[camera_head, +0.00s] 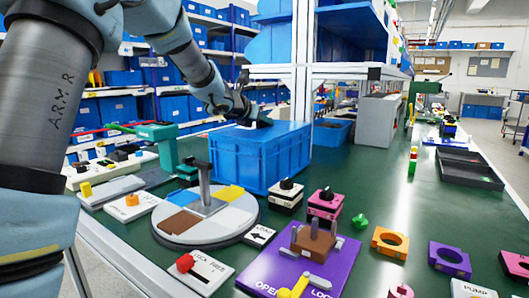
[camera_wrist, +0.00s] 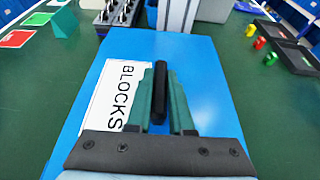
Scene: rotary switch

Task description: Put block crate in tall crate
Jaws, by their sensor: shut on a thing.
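The block crate (camera_head: 285,150) is a blue, ribbed box with a flat blue top. It appears to stand upright on the green table in the head view. In the wrist view its top (camera_wrist: 205,90) carries a white label (camera_wrist: 105,105) reading BLOCKS and a black bar handle (camera_wrist: 161,80). My gripper (camera_head: 252,118) is over the crate's top, and its green fingers (camera_wrist: 160,98) are shut on that handle. I cannot tell for certain which container is the tall crate. An open blue bin (camera_head: 332,131) stands behind the block crate to the right.
A white post (camera_head: 302,65) rises close behind the crate. A round sorting board (camera_head: 205,222), a purple panel (camera_head: 300,265) and several knob blocks lie in front. A green tool (camera_head: 165,150) stands at left. Dark trays (camera_head: 468,168) lie at right, with some bare table between.

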